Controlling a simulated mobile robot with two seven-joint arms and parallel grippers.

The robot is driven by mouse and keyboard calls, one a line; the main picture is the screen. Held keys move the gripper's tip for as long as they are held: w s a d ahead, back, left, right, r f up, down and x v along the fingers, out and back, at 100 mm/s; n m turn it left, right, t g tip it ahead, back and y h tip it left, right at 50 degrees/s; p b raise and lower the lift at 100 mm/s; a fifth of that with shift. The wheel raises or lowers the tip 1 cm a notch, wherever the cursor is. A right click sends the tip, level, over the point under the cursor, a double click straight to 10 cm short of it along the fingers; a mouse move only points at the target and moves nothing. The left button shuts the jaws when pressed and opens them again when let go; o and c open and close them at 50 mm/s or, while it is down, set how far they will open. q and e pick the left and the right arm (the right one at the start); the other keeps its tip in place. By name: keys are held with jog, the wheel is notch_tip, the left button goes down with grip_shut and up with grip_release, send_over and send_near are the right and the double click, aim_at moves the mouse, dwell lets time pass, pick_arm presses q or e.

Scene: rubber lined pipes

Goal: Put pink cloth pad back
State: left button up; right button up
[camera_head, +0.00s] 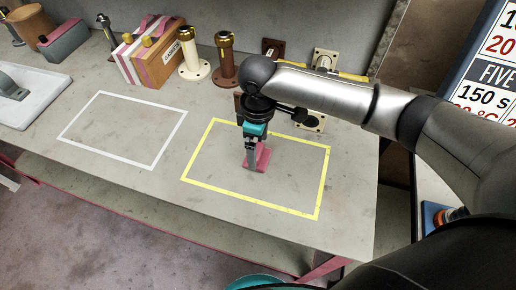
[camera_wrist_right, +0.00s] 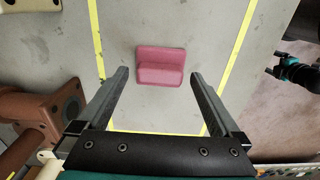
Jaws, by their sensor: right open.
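The pink cloth pad (camera_head: 263,157) lies on the grey table inside the yellow outlined rectangle (camera_head: 322,183). In the right wrist view, the pad (camera_wrist_right: 160,66) is a small pink block with a raised ridge, lying flat. My right gripper (camera_head: 252,167) hangs over the yellow rectangle at the pad and partly hides it in the head view. In the right wrist view, the right gripper (camera_wrist_right: 160,76) is open, with its fingers apart to the left and right of the pad and nothing held.
A wooden block with pink and white layers (camera_head: 157,52) stands at the back of the table. Cream (camera_head: 193,58) and brown (camera_head: 226,62) flanged pipes stand to its right. A white outlined rectangle (camera_head: 119,131) is empty. A white tray (camera_head: 22,98) sits at far left.

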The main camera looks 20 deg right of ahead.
aim_at(258, 151)
notch_tip(258, 151, up, 10)
jog(key=p, duration=0.2)
jog(key=shift+f, duration=0.1)
dwell(0.4)
